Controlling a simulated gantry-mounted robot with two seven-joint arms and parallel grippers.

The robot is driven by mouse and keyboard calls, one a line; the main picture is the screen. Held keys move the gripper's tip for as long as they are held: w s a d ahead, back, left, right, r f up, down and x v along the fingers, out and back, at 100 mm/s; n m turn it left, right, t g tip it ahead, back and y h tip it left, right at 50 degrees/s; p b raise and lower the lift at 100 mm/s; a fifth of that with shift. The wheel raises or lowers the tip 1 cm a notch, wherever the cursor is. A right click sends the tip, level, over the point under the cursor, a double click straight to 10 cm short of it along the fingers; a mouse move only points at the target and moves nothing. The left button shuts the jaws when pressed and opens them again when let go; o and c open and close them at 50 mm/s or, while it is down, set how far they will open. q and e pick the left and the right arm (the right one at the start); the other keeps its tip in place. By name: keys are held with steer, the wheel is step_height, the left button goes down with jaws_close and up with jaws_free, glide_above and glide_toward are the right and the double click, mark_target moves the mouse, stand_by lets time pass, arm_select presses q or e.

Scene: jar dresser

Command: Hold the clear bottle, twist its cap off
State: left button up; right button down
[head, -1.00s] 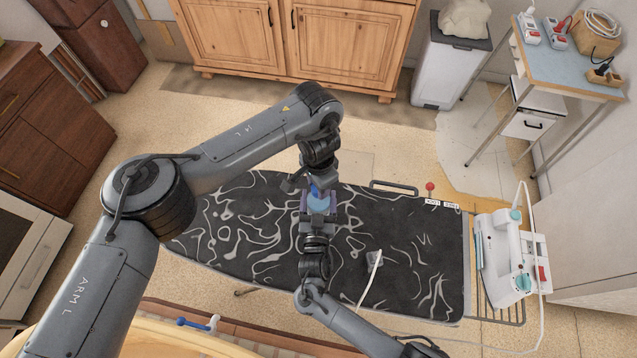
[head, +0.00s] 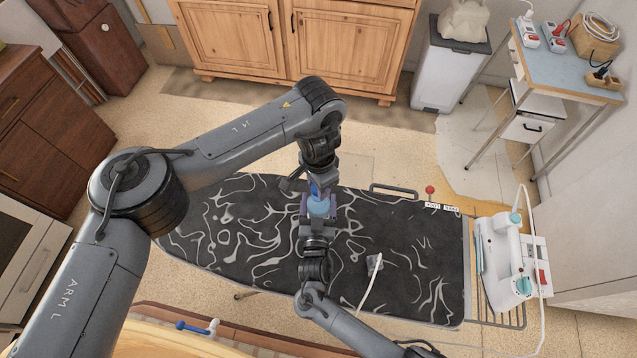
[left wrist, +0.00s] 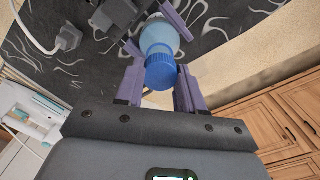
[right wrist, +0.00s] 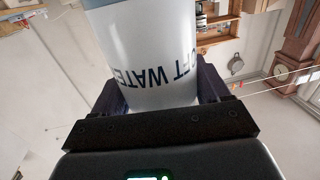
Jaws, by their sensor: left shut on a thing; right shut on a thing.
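The clear bottle (head: 321,208) is held above the dark marbled ironing board. In the right wrist view the bottle (right wrist: 150,65) shows a pale label with upside-down letters. My right gripper (head: 318,214) is shut on the bottle's body, one finger on each side. The blue cap (left wrist: 161,72) sits at the bottle's mouth, and pale bottle (left wrist: 160,38) shows beyond it in the left wrist view. My left gripper (left wrist: 159,88) is shut on the cap, with its fingers on either side. In the head view the left hand partly hides the cap (head: 314,189).
The ironing board (head: 240,235) lies under both hands. A grey plug block with a white cord (head: 374,263) lies on it to the right. A white iron (head: 508,255) stands at its right end. Wooden cupboards (head: 300,40) stand behind, with bare floor between.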

arm_select(q)
steer(key=shift+r, duration=2)
arm_select(e)
jaws_free()
steer(key=shift+s, duration=0.15)
